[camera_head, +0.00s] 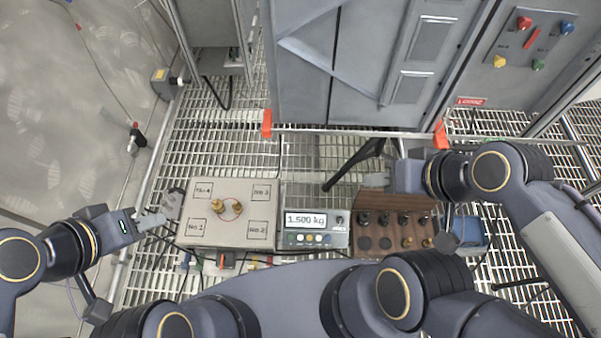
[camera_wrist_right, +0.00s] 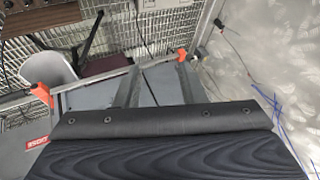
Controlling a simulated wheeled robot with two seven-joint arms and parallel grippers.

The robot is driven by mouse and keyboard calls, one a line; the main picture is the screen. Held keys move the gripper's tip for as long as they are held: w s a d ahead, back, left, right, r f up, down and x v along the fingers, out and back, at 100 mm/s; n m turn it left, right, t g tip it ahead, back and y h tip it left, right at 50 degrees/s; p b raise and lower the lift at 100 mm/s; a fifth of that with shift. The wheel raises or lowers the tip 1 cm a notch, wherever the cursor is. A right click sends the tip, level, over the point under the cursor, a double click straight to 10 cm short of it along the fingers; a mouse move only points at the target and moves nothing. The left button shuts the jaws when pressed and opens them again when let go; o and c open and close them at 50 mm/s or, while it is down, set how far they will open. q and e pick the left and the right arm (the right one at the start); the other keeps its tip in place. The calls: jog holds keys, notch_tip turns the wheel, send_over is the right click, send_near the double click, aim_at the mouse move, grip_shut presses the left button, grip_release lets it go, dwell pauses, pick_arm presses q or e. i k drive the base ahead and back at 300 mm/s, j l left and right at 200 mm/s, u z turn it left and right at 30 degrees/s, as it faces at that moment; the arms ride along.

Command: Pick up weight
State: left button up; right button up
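Brass weights (camera_head: 217,173) stand on the platform of a scale (camera_head: 207,233), inside a red ring amid corner labels. The display (camera_head: 305,219) reads 1.500 kg. A wooden block (camera_head: 373,201) right of the display holds several small dark and brass weights (camera_head: 406,242).
Grey cabinets (camera_head: 305,70) with orange corner pieces stand at the back. A panel (camera_head: 530,50) with coloured knobs is at upper right. A blue box (camera_head: 470,234) sits right of the wooden block. The grated floor (camera_head: 215,125) behind the scale is mostly clear.

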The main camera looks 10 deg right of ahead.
aim_at(238, 208)
jog(key=k+j, duration=0.2)
jog(key=k, duration=0.3)
jog(key=k+j, duration=0.2)
jog(key=k, duration=0.35)
jog(key=k+j, duration=0.2)
jog(key=k, duration=0.3)
